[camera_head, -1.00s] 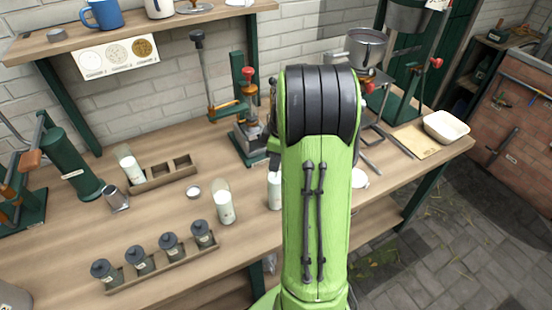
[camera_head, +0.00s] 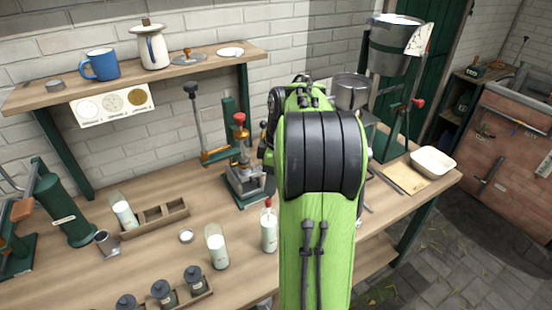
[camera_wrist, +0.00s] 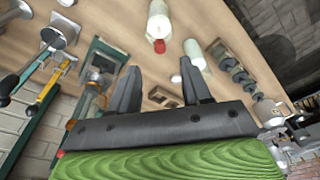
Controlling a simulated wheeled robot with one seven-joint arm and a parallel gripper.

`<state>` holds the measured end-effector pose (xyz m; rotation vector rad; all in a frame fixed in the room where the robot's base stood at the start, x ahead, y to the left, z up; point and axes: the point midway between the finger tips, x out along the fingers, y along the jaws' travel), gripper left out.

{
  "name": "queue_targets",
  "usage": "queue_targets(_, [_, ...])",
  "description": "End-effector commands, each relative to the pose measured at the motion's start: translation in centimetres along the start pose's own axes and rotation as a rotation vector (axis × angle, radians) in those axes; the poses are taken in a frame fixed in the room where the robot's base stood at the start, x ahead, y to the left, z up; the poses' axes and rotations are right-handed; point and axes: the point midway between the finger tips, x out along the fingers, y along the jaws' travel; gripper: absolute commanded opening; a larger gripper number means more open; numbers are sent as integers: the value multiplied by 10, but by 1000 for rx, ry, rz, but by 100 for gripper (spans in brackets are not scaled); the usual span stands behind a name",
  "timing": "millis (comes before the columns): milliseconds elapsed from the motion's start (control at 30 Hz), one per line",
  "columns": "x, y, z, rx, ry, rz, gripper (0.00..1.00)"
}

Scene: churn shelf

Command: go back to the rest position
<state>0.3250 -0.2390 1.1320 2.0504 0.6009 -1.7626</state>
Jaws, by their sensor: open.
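My gripper shows in the wrist view (camera_wrist: 163,92) with its two dark fingers apart and nothing between them. The bench top and its items lie beyond the fingertips. In the head view my green arm rises in front of the bench and hides the gripper. A milk bottle with a red top (camera_head: 269,228) stands upright on the bench just left of my arm. It also shows in the wrist view (camera_wrist: 159,22), apart from the fingers. A second milk bottle (camera_head: 217,248) stands to its left, without a red top.
A green press (camera_head: 245,180) stands behind the red-topped bottle. A metal bucket (camera_head: 395,45) and pot (camera_head: 350,92) are at the right back. A white dish (camera_head: 433,161) sits at the bench's right end. An upper shelf (camera_head: 150,75) holds a blue mug (camera_head: 101,65) and jug (camera_head: 151,46).

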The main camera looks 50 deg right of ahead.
Motion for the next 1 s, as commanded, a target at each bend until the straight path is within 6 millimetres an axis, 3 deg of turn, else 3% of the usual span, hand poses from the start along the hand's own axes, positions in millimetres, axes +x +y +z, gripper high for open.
queue_targets(33, [-19, 1, 0, 2, 1, 4, 48])
queue_targets(200, [-52, 0, 0, 2, 0, 1, 48])
queue_targets(667, [-61, -7, -6, 7, 2, 5, 48])
queue_targets(767, [-73, -39, -31, 49, 21, 38, 48])
queue_targets(900, [-88, -119, -64, 177, 79, 103, 48])
queue_targets(1000, [-90, -174, -68, 274, 135, 140, 48])
